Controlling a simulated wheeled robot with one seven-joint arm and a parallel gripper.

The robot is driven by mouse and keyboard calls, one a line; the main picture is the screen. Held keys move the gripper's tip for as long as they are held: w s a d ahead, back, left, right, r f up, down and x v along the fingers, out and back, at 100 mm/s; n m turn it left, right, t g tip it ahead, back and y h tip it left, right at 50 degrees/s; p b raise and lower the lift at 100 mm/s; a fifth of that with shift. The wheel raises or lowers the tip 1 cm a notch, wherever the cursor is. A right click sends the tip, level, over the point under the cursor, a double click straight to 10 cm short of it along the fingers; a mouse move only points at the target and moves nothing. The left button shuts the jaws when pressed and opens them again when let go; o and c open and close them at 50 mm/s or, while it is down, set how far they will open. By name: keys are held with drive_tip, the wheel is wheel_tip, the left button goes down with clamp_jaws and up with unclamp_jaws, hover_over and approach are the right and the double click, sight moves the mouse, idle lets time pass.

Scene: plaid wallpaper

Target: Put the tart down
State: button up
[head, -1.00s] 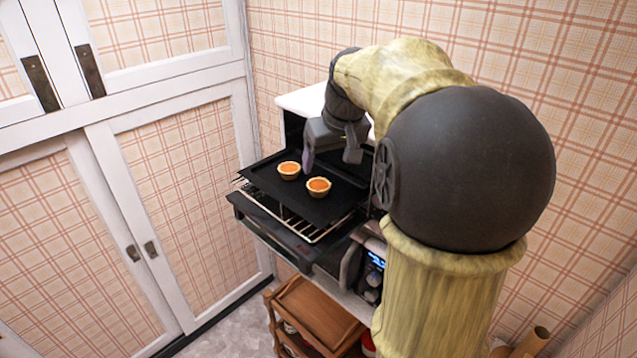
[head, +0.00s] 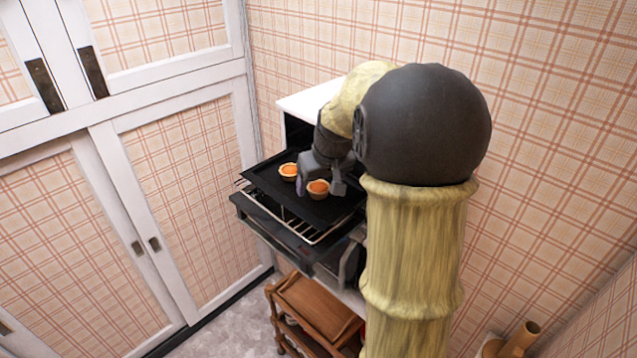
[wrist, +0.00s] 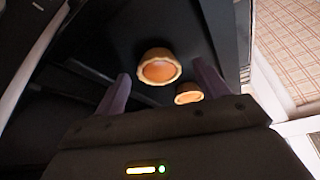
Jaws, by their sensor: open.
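Two small tarts with orange filling sit on a black baking tray (head: 262,181) that rests on the pulled-out oven rack. The nearer tart (head: 318,189) is between the open fingers of my gripper (head: 320,190) in the head view. The other tart (head: 289,171) sits farther left on the tray. In the wrist view, one tart (wrist: 159,68) appears larger between the fingertips and a second tart (wrist: 188,93) is partly hidden near the right finger. My gripper (wrist: 160,85) is open; I cannot tell whether a finger touches a tart.
The white oven (head: 310,101) stands behind the tray, its door (head: 290,240) lowered beneath the rack. A wooden cart (head: 318,308) stands below. White plaid-panelled cabinets (head: 185,190) line the left, and plaid wall closes the back and right.

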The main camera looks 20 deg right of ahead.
sight(320, 188)
drive_tip(key=shift+w+f, duration=0.25)
drive_tip(key=shift+f, duration=0.25)
drive_tip(key=shift+s, duration=0.1)
drive_tip(key=c, duration=1.1)
drive_tip(key=shift+r, duration=0.15)
wheel_tip(320, 188, up, 18)
drive_tip(key=b, duration=0.3)
drive_tip(key=shift+b, duration=0.35)
